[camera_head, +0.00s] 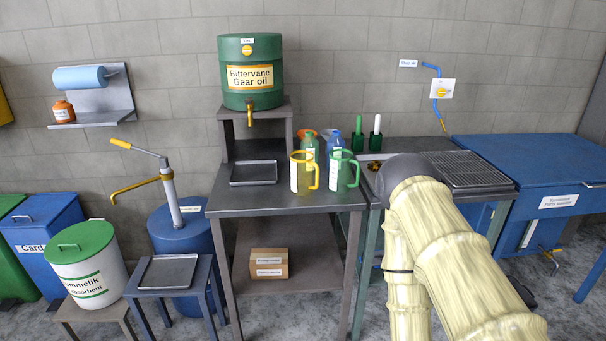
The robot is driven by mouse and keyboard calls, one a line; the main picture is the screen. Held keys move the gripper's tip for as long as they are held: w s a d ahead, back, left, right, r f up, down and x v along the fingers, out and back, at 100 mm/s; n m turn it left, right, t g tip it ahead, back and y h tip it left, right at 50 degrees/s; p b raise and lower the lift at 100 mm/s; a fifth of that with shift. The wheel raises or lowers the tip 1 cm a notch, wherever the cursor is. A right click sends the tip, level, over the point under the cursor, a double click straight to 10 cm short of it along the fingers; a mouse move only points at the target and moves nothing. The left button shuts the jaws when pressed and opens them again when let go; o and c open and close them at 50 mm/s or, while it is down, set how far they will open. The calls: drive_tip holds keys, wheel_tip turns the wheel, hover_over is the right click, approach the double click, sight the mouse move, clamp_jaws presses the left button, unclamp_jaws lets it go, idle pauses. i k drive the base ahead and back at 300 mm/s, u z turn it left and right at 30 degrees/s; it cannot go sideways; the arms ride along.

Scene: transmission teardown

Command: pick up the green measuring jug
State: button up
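The green measuring jug (336,172) stands upright near the right front corner of the grey bench (230,204). It has a pale body, a green rim and a green handle on its right side. A jug with a yellow rim and handle (296,176) stands just left of it. My arm, in a cream sleeve, rises at the lower right and bends at a dark joint to the right of the green jug. My gripper is not visible.
Behind the jugs stand a green container (309,148), a blue one (333,143) and an orange-rimmed item, partly hidden. A dark tray (254,173) and a green oil drum (250,98) are to the left. A parts washer (540,165) is at right. The bench front is clear.

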sight(341, 160)
drive_tip(key=z, duration=2.2)
drive_tip(key=i, duration=1.15)
drive_tip(key=u, duration=2.15)
